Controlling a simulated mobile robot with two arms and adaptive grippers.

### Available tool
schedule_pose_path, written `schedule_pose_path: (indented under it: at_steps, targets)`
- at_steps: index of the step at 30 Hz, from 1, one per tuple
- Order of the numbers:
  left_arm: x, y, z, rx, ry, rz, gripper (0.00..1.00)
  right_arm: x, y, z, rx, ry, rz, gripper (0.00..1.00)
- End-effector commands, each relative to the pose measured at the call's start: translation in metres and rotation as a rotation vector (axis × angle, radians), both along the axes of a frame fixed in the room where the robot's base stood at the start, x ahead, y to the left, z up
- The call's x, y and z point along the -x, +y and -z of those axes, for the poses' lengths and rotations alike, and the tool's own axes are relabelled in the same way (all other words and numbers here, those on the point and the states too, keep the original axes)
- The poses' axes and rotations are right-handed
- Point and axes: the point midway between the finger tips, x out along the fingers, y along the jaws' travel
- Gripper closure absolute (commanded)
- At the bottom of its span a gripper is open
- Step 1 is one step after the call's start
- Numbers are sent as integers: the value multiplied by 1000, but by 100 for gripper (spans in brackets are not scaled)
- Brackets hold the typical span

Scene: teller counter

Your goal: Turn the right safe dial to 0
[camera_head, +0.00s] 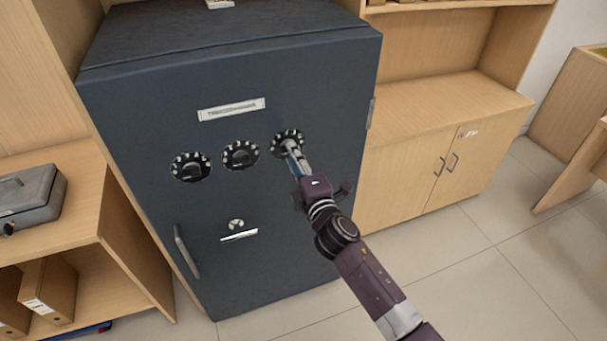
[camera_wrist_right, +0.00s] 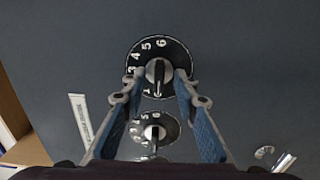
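The dark blue safe (camera_head: 270,220) has three black dials in a row on its door. The right dial (camera_head: 287,136) is partly covered by my right gripper (camera_head: 291,150), which reaches its front. In the right wrist view the right dial (camera_wrist_right: 178,52) shows white numbers, with 6 near the top and 5, 4 and 3 down its left side. Its knob (camera_wrist_right: 159,72) has a light mark pointing downward in that picture. The fingers of my right gripper (camera_wrist_right: 159,76) stand apart on either side of the knob, with small gaps visible. My left gripper is not in view.
The middle dial (camera_head: 240,155) and left dial (camera_head: 190,166) sit beside the right one. Below are a keyhole (camera_head: 236,224) and a door handle (camera_head: 187,252). A wooden cabinet (camera_head: 430,150) stands right of the safe. A grey cash box (camera_head: 30,198) lies on the left shelf.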

Motion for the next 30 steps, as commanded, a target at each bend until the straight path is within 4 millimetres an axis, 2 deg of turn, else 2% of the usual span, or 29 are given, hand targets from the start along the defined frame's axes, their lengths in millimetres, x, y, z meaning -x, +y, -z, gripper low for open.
schedule_pose_path:
  at_steps: [9,15,21,30]
  targets:
    - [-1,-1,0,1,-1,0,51,56,-18,2,3,2,-1,72]
    - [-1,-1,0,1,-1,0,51,85,-28,2,3,2,1,72]
    - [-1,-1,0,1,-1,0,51,98,-32,1,2,3,1,72]
    - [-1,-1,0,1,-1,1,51,99,-33,1,3,1,1,72]
